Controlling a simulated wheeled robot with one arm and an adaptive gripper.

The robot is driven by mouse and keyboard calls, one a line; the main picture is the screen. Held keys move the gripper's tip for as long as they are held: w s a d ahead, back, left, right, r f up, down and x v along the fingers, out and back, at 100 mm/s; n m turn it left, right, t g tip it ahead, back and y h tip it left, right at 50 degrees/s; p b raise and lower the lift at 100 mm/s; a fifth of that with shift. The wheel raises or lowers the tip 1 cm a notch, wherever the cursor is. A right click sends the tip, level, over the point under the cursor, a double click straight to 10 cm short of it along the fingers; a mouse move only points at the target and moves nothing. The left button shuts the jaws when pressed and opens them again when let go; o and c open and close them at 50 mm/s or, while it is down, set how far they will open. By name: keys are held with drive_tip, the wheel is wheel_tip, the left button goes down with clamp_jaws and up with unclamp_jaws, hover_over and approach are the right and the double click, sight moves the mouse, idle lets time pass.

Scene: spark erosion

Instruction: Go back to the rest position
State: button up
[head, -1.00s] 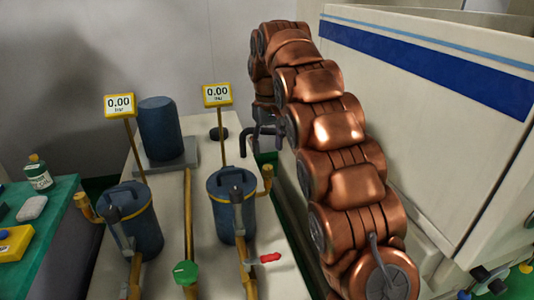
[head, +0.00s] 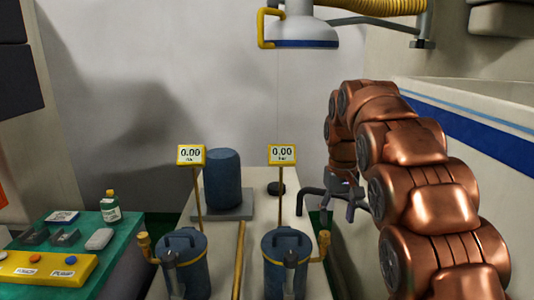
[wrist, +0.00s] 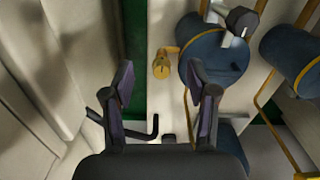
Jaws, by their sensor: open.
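My gripper (head: 340,198) hangs at the end of my copper-coloured arm, right of the white bench. In the wrist view its two dark fingers (wrist: 165,84) are apart, with nothing between them. The nearest blue canister (head: 286,262) stands on the bench to the gripper's left; it also shows in the wrist view (wrist: 210,62), beyond the fingertips. The gripper appears clear of it. No marker for a rest position is seen.
Another blue canister (head: 184,268) and a blue cylinder (head: 222,178) stand on the bench, with two 0.00 displays (head: 191,155) (head: 282,155) on thin posts. A green table (head: 125,232) is at left. A white cabinet with a blue stripe (head: 480,137) flanks my arm. A lamp (head: 303,32) hangs above.

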drive_tip(key=s+f+p, duration=0.2)
drive_tip(key=s+p, duration=0.1)
drive_tip(key=s, duration=1.6)
drive_tip(key=s+f+m+g+p, duration=0.1)
drive_tip(key=s+f+p, duration=0.2)
drive_tip(key=s, duration=1.6)
drive_tip(key=shift+a+f+g, duration=0.15)
drive_tip(key=shift+a+g, duration=0.15)
drive_tip(key=shift+a, duration=0.1)
drive_tip(key=shift+s, duration=0.1)
